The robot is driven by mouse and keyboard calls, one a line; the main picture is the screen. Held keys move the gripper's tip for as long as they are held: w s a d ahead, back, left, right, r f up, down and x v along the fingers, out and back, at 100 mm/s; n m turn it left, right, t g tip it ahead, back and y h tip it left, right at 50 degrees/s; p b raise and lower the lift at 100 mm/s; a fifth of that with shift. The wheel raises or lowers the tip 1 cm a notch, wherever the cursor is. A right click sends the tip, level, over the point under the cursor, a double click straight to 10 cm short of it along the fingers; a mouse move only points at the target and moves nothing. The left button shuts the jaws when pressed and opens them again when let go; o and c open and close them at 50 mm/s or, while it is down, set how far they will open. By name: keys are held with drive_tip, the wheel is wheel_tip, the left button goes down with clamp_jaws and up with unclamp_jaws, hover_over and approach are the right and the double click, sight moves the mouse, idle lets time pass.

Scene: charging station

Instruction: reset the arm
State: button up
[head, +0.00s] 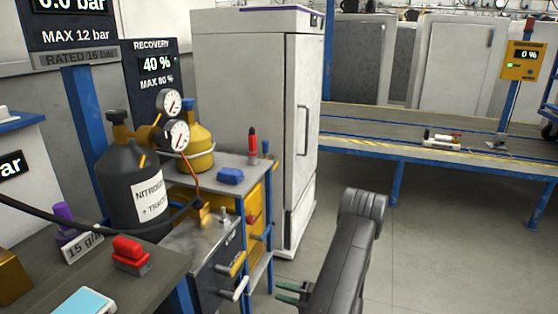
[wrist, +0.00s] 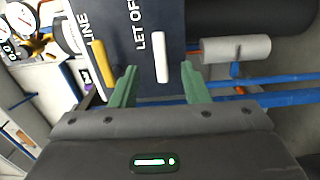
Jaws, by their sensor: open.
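My arm (head: 348,250) rises at the lower middle of the head view. My gripper (head: 280,292) has green fingers pointing left at the dark valve box (head: 205,262). In the wrist view my gripper (wrist: 159,68) is open, with nothing held between its fingers. A white handle (wrist: 161,57) under the words "LET OFF" lies ahead between the fingertips. A yellow handle (wrist: 104,63) by the word "LINE" is left of the left finger. In the head view the yellow handle (head: 236,264) and white handle (head: 234,289) stick out from the box, a short gap left of the fingertips.
A black nitrogen cylinder (head: 137,180) with gauges and hose stands behind the box. A blue-framed cart (head: 262,245) and tall white cabinet (head: 255,110) stand beyond. A bench (head: 12,232) holds a red-topped block (head: 130,252). Open floor (head: 430,240) lies right of my arm.

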sight(245, 278)
drive_tip(key=x, duration=1.4)
drive_tip(key=shift+b, duration=0.4)
drive_tip(key=shift+s+d+r+n, duration=0.15)
drive_tip(key=shift+r+n, duration=0.45)
drive_tip(key=shift+n, duration=0.4)
